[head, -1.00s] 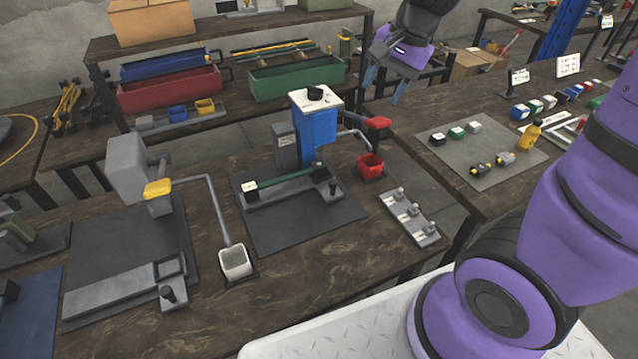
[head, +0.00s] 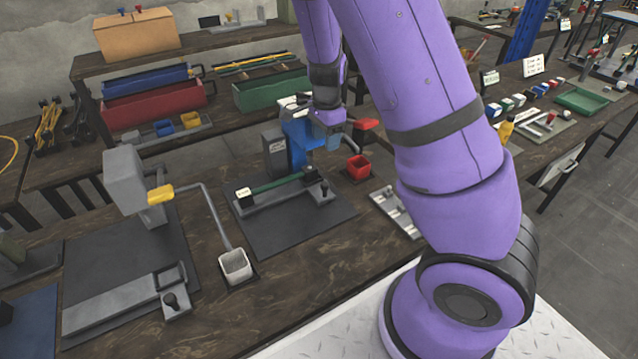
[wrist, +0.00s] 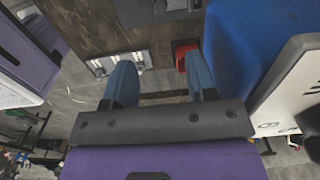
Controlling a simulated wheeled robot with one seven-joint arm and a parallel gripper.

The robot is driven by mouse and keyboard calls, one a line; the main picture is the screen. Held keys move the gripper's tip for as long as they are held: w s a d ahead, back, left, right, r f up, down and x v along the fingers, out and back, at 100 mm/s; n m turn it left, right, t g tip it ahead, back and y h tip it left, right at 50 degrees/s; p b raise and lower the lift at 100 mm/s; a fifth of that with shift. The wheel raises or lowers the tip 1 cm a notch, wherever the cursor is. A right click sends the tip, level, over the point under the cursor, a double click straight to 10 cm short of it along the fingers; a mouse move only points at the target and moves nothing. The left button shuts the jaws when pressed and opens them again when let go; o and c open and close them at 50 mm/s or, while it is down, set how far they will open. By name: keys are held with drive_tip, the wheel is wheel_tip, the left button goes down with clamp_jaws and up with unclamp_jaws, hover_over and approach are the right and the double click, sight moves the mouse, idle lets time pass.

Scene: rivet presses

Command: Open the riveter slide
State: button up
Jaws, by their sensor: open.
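A blue riveter (head: 297,148) with a red handle (head: 367,124) stands on a dark mat. At its base lies a grey slide with a green bar (head: 275,188) and a dark knob (head: 323,190) at its right end. My gripper (head: 327,142) is beside the riveter's upper right part and hides part of it. In the wrist view, my gripper (wrist: 160,70) has its blue fingers apart with nothing between them. The blue riveter body (wrist: 250,35) and its white top (wrist: 290,82) are close to the right finger. I cannot tell whether they touch.
A red bin (head: 358,168) and a small grey tray (head: 393,210) stand right of the riveter. Bare bench lies in front.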

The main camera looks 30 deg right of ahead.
sight(325, 183)
wheel_tip(325, 183, down, 16)
drive_tip(key=shift+r, duration=0.2)
idle(0.4)
clamp_jaws()
drive_tip(key=shift+s, duration=0.1)
